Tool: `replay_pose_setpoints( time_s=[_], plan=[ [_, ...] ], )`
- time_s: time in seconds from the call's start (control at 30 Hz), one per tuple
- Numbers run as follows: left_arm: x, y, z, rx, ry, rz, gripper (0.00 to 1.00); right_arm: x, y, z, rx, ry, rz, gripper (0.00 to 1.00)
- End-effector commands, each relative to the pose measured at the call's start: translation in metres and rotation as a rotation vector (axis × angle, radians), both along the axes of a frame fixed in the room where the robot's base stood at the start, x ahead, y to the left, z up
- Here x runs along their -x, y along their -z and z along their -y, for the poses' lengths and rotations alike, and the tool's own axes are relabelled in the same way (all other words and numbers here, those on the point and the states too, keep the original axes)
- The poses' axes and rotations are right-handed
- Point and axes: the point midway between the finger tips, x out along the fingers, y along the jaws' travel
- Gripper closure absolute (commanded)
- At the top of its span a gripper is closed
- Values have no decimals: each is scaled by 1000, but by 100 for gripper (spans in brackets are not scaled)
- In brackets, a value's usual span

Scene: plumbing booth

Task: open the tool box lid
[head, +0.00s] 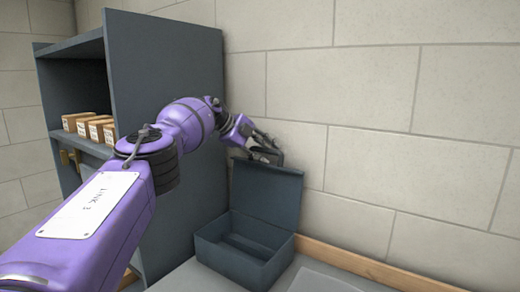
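The dark blue-grey tool box (243,262) stands on the grey surface near the wall. Its lid (267,193) is raised and stands about upright at the back, so the inside of the box shows; a bar or divider runs along it. My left gripper (268,155) is at the top edge of the lid, near its middle. Its fingers are dark, small and overlapping, so I cannot tell whether they grip the lid or only touch it. My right gripper is not in view.
A tall dark shelf unit (165,75) stands left of the box, close to my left arm. Small cardboard boxes (95,127) sit on its shelf. A block wall (385,115) and a wooden strip (370,266) are behind the box. A flat grey panel (322,281) lies to its right.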

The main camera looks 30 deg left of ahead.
Motion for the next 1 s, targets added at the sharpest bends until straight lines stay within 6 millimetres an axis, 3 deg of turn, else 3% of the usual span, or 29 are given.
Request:
replay_pose_setpoints(
  time_s=[0.27,0.63,1.0],
  plan=[
    [19,-18,-13,-1,-1,2,66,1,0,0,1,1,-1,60],
    [69,-63,-41,0,0,1,66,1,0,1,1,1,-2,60],
    [81,-74,-48,1,1,0,66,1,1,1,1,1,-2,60]
  ],
)
